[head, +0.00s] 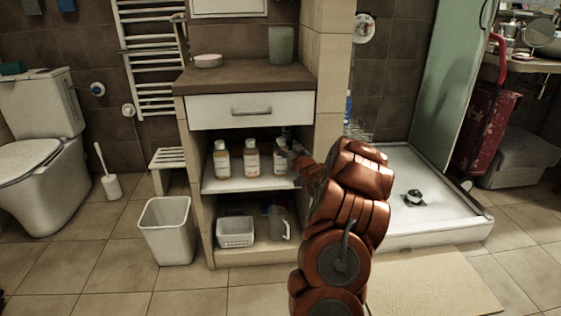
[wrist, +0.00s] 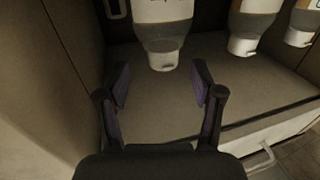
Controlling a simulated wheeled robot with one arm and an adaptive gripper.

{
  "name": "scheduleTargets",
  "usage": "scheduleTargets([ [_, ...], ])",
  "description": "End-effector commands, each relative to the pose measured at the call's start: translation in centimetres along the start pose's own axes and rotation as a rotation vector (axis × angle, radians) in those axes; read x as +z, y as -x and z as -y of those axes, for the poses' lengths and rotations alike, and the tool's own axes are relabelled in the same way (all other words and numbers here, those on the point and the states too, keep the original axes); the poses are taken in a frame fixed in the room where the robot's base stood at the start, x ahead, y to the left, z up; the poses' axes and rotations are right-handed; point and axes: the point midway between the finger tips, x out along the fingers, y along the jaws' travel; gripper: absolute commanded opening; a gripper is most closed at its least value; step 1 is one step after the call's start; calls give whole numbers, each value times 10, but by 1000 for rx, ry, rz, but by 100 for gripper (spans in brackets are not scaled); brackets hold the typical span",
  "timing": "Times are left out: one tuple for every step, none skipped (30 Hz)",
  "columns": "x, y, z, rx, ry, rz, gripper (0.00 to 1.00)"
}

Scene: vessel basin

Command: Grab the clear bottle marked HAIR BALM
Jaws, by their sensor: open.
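In the wrist view my gripper (wrist: 160,85) is open and empty.
The cabinet has a white drawer (head: 251,110) above the shelf and a side wall close to my gripper. A white basket (head: 235,231) and a grey jug (head: 279,223) stand on the lower shelf. A white bin (head: 166,231) stands left of the cabinet.

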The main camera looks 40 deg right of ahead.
Motion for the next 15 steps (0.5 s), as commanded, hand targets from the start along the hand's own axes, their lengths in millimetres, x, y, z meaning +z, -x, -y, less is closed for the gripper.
scheduleTargets([
  [1, -3, 1, -1, 1, 0, 66],
  [1, -5, 2, -1, 2, 0, 66],
  [1, -9, 2, -2, 3, 0, 66],
  [1, -12, 3, -2, 3, 0, 66],
  [1, -15, 3, -1, 4, 0, 66],
  [1, -20, 3, -1, 5, 0, 66],
  [1, -23, 4, -2, 4, 1, 66],
  [1, -27, 5, -2, 3, 1, 66],
  [0, -31, 6, -2, 3, 0, 66],
  [-1, -34, 5, -1, 3, 1, 66],
  [-1, -37, 4, -1, 3, 1, 66],
  [-1, -40, 4, 0, 4, 1, 66],
  [-1, -42, 4, -1, 4, 2, 66],
  [-1, -44, 5, -1, 3, 2, 66],
  [-1, -47, 5, -1, 2, 3, 66],
])
